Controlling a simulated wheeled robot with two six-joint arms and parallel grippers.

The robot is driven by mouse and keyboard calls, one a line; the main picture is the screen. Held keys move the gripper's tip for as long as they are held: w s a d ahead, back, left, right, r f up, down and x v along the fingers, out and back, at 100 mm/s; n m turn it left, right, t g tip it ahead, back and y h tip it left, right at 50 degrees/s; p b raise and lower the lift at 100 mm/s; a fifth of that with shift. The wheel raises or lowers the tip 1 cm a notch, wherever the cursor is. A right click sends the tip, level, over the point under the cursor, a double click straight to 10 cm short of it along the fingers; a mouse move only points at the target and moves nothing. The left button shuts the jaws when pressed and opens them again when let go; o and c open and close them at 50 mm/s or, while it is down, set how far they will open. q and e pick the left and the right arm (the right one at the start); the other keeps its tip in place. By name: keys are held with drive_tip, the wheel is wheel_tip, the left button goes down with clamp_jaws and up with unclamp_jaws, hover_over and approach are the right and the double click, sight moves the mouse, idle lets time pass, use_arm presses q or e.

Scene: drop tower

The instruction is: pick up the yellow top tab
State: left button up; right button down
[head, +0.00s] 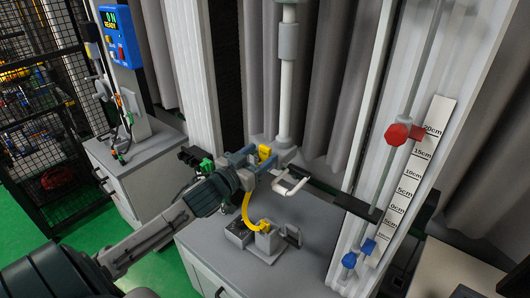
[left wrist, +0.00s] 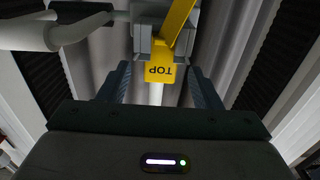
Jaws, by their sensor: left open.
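The yellow top tab (head: 264,152) sits at the grey block below the white vertical tube. In the left wrist view the tab (left wrist: 160,73) shows its upside-down "TOP" lettering, and a yellow strip runs from it. My left gripper (head: 262,167) is open close to the tab. In the left wrist view its two dark fingers stand on either side of the tab, with gaps on both sides, so I see no contact. My right gripper is not in view.
A curved yellow strip (head: 246,210) runs down to a grey fixture (head: 268,240) on the cabinet top. A white handle (head: 291,184) sticks out right of my gripper. A rail with red knob (head: 396,134) and scale (head: 411,180) stands right. A blue control box (head: 120,36) is at left.

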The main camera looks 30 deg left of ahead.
use_arm(q)
drive_tip(key=shift+w+d+p, duration=0.1)
drive_tip(key=shift+w+p, duration=0.3)
drive_tip(key=shift+w, duration=1.05)
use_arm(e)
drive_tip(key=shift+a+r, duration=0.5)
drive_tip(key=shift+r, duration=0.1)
use_arm(q)
drive_tip(key=shift+c, duration=0.5)
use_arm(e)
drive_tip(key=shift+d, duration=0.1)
use_arm(q)
drive_tip(key=c, duration=0.9)
drive_tip(key=shift+c, duration=0.3)
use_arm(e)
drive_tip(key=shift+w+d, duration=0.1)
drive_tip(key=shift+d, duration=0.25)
use_arm(q)
drive_tip(key=shift+r, duration=0.1)
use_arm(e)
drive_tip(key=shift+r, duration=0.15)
